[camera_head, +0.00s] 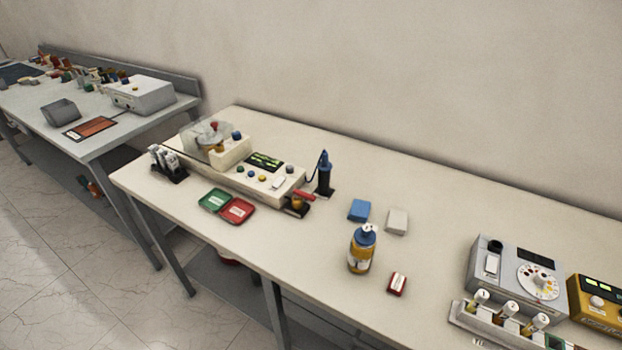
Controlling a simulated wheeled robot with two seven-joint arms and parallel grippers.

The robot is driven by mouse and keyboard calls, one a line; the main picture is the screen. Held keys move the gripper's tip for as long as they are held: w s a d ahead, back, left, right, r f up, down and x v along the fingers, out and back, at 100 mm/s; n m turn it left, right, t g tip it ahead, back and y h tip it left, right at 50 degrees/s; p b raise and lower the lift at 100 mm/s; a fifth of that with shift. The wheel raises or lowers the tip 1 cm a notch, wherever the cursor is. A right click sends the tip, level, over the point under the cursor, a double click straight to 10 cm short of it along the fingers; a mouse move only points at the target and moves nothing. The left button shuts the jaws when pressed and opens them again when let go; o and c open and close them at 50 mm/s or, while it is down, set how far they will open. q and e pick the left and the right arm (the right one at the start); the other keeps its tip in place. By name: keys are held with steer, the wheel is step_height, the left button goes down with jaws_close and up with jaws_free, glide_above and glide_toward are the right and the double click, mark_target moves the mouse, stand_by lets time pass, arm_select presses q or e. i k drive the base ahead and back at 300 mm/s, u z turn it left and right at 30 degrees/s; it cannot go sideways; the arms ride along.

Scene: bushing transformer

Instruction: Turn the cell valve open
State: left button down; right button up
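A long cream test unit (237,180) stands on the near table. A clear-walled cell (208,137) with red and brass parts inside sits at its left end. A small brass valve (296,205) with a red lever (304,195) is at the unit's right end, over a dark base. The lever points to the right; I cannot tell from it whether the valve is open. Neither of my grippers is in view.
A blue probe (324,170) stands upright beside the valve. Green (213,200) and red (237,210) trays lie in front of the unit. A blue-capped bottle (362,252) and a grey dial instrument (517,275) stand farther right. Bare tabletop (300,250) lies in front of the valve.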

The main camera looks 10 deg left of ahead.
mark_target(297, 193)
steer(key=z, duration=0.4)
steer(key=k, duration=1)
steer(key=u, duration=1.6)
